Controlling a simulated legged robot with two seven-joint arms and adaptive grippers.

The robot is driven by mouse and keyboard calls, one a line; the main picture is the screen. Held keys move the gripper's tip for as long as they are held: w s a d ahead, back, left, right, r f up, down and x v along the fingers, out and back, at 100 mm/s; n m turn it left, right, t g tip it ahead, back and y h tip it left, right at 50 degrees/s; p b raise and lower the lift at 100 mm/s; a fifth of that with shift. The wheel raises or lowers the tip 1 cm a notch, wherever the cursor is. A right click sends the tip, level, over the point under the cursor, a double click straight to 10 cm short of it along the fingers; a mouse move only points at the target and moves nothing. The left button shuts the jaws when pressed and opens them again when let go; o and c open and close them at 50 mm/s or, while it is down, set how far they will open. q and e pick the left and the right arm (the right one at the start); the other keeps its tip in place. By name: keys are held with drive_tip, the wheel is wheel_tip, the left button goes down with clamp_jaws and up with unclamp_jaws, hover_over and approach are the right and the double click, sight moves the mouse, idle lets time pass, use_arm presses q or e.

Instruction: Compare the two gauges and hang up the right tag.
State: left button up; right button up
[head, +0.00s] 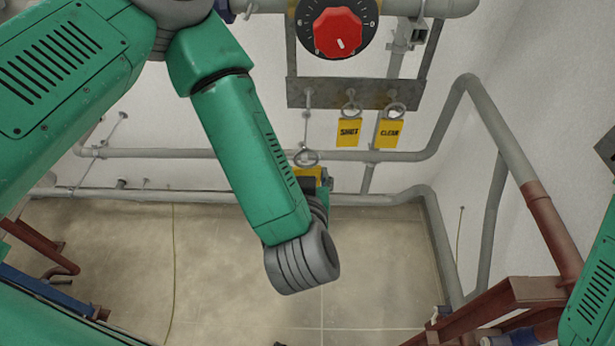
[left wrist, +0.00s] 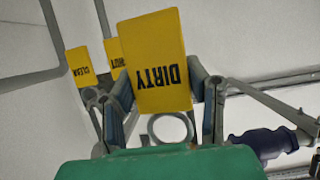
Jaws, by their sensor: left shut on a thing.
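My left gripper (head: 318,187) is shut on the yellow DIRTY tag (left wrist: 155,60). The left wrist view shows the tag upside down between the fingers (left wrist: 163,88), with its metal ring (left wrist: 170,128) nearer the camera. In the head view my arm hides most of this tag; its ring (head: 306,157) shows above the gripper. The SHUT tag (head: 349,132) and the CLEAR tag (head: 389,134) hang by rings from a grey metal rail (head: 365,96). The rail's left peg (head: 308,93) holds no tag. No gauge faces show. My right gripper is out of view.
A red knob (head: 338,33) on a black dial sits above the rail. Grey pipes (head: 230,153) run along the wall below the tags. A reddish-brown pipe (head: 552,230) and frame stand at the right. The floor (head: 380,250) below is mostly clear.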

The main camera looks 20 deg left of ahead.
use_arm(q)
drive_tip(key=shift+w, duration=0.65)
drive_tip(key=w+a, duration=0.3)
drive_tip(key=w, duration=1)
drive_tip(key=shift+a, duration=0.4)
idle(2.6)
drive_tip(key=shift+w, duration=0.15)
drive_tip(key=shift+r, duration=0.1)
drive_tip(key=s+d, duration=0.2)
drive_tip(key=s, duration=0.6)
drive_tip(key=shift+d+r, duration=0.15)
drive_tip(key=shift+r, duration=0.05)
idle(1.0)
idle(0.8)
